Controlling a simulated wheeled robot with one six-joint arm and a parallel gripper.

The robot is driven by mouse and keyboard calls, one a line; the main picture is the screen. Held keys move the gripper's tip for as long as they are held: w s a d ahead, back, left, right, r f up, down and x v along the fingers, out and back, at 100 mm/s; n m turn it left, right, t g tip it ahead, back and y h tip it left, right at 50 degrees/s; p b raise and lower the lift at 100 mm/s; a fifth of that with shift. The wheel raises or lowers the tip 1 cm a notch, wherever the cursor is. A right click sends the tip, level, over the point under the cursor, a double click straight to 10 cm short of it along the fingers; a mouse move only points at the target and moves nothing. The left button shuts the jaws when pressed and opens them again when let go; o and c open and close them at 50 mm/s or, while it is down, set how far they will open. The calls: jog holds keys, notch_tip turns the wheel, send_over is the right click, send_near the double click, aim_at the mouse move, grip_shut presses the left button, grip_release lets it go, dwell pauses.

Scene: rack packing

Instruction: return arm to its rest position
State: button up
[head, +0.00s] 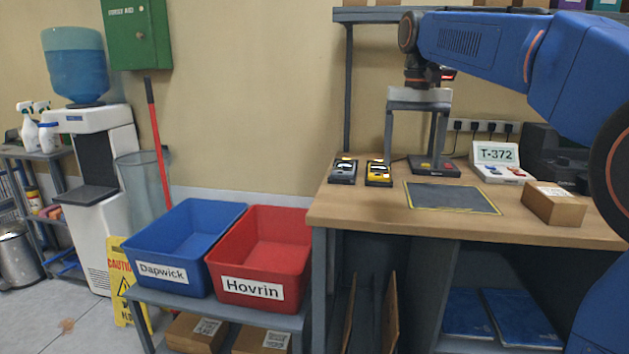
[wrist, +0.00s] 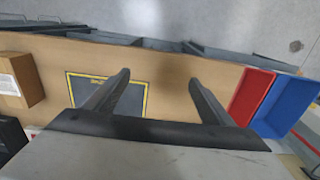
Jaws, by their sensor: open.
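My blue arm reaches in from the right in the head view, and my gripper (head: 418,128) hangs over the back of the wooden table (head: 340,210). Its two grey fingers point down and stand wide apart with nothing between them. In the wrist view my gripper (wrist: 155,85) also shows open and empty above the table.
A dark mat (head: 452,198), a cardboard box (head: 553,205), a T-372 display (head: 495,155) and two handheld devices (head: 343,171) (head: 378,173) are on the table. A blue Dapwick bin (head: 185,245) and red Hovrin bin (head: 262,255), both empty, stand left. A shelf (head: 450,14) runs above.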

jog(key=s+d+f+n+t, duration=0.1)
jog(key=s+d+f+t, duration=0.1)
jog(key=s+f, duration=1.2)
jog(key=s+d+f+n+t, duration=0.1)
jog(key=s+d+f, duration=0.4)
jog(key=s+f, duration=1)
jog(key=shift+s+t, duration=0.7)
jog(key=shift+t, duration=0.2)
jog(key=shift+c, duration=0.6)
